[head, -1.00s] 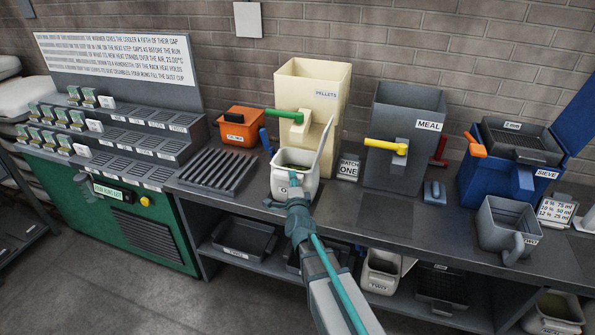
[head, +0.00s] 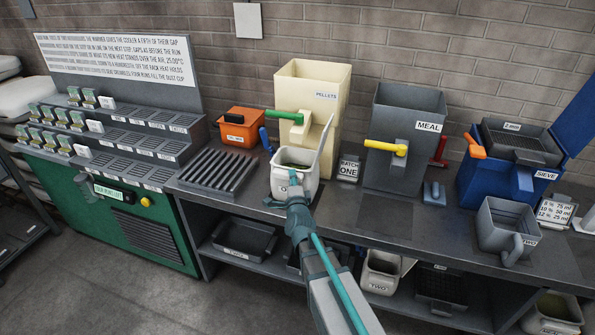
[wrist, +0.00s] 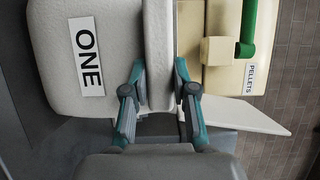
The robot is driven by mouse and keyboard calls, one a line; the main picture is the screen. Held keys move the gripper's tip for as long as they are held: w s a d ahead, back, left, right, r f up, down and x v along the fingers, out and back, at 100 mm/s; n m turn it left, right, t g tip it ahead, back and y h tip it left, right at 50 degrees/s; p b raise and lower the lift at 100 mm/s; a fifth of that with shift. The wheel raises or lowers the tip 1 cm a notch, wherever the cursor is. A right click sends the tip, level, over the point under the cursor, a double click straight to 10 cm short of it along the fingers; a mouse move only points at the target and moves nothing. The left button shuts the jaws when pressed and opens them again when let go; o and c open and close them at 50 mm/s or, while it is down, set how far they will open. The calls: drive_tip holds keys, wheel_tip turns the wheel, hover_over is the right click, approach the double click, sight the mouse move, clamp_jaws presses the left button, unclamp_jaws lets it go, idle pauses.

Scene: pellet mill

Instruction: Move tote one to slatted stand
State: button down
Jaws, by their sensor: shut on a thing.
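Tote one (head: 294,177) is a small white bucket with some greenish contents, in front of the cream pellets hopper. Its label ONE (wrist: 86,57) shows large in the wrist view. My gripper (wrist: 158,78) is shut on the front rim of tote one (wrist: 110,85), with a teal finger on each side. In the head view my gripper (head: 293,203) hides part of the tote's front. I cannot tell whether the tote's base touches the bench. The slatted stand (head: 218,171), a dark rack of parallel bars, lies on the bench left of the tote and is empty.
The pellets hopper (head: 305,90) with a green handle stands behind the tote. An orange bin (head: 238,126) stands behind the slatted stand. A BATCH ONE card (head: 348,168) and the grey meal hopper (head: 405,120) are to the right. The stepped rack (head: 130,130) is far left.

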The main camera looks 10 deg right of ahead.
drive_tip(key=shift+r+p, duration=1.95)
drive_tip(key=shift+r, duration=1.2)
drive_tip(key=shift+s, duration=0.1)
drive_tip(key=s+f+n+y+b, duration=0.1)
drive_tip(key=s+b, duration=0.2)
drive_tip(key=s, duration=0.4)
drive_tip(key=shift+f+y, duration=0.35)
drive_tip(key=shift+y, duration=0.05)
